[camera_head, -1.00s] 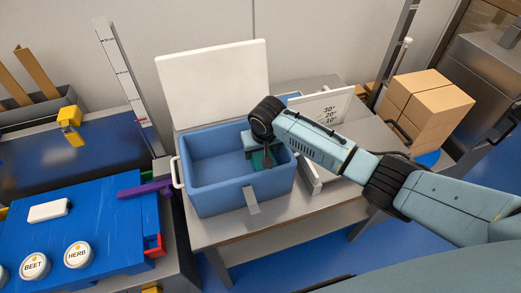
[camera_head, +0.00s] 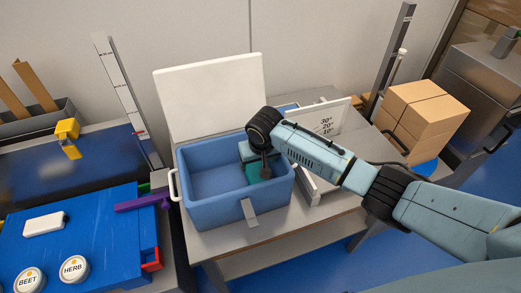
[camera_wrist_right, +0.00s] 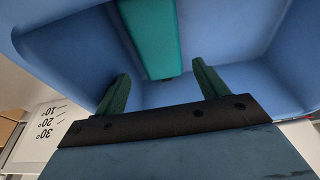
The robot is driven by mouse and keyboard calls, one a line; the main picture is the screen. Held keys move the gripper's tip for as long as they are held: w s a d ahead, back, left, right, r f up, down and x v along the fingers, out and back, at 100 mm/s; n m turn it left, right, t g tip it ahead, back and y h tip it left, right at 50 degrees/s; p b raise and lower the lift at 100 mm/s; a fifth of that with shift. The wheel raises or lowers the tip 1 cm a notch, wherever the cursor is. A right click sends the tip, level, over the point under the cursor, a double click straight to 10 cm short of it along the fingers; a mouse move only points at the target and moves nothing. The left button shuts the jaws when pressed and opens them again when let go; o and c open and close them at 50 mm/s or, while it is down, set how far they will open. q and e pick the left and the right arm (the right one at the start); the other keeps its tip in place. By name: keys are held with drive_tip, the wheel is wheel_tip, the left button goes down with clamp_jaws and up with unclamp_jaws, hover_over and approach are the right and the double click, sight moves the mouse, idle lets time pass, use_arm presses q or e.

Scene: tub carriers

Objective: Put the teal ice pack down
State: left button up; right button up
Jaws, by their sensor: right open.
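The teal ice pack (camera_head: 252,172) lies inside the blue cooler box (camera_head: 217,213), at its right end. In the right wrist view the ice pack (camera_wrist_right: 151,36) shows beyond my fingertips, against the blue inside of the box. My right gripper (camera_head: 265,172) reaches down into the right end of the box, partly hidden by its own wrist. In the right wrist view its two dark green fingers (camera_wrist_right: 160,85) stand wide apart with nothing between them. My left gripper is not in view.
The cooler's white lid (camera_head: 211,95) stands open behind it. A white panel with temperature marks (camera_head: 325,120) stands right of the box. Cardboard boxes (camera_head: 425,112) stand farther right. A blue board with white tubs (camera_head: 75,268) and a purple piece (camera_head: 143,202) is at left.

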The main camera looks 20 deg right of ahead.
drive_tip(key=p+v, duration=0.2)
drive_tip(key=v, duration=0.9)
drive_tip(key=shift+r, duration=0.15)
drive_tip(key=shift+s, duration=0.15)
